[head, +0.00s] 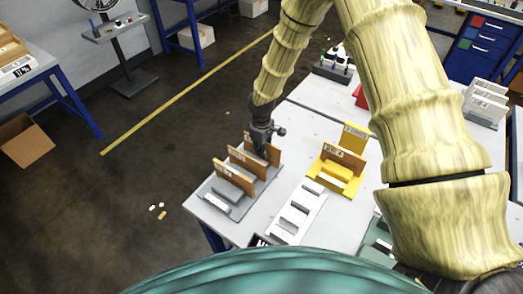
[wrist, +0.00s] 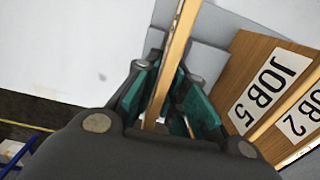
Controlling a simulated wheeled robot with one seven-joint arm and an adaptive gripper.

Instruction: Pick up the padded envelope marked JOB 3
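My gripper (head: 263,146) points down at the back of a grey rack (head: 217,203) holding several upright brown envelopes. In the wrist view, the fingers of my gripper (wrist: 170,75) stand apart on both sides of one upright brown envelope (wrist: 180,38), seen edge-on; a gap shows on its right side. Its label is not visible. Two brown envelopes beside it carry the labels JOB 5 (wrist: 266,90) and JOB 2 (wrist: 300,117). No JOB 3 label is readable in either view. In the head view, my gripper partly hides the rearmost envelope.
To the right on the white table (head: 290,135) stand an empty-looking white slotted rack (head: 297,213) and a yellow rack (head: 340,180) with a labelled brown envelope (head: 343,159) and a yellow piece (head: 355,137). A green item (head: 377,238) lies near my arm.

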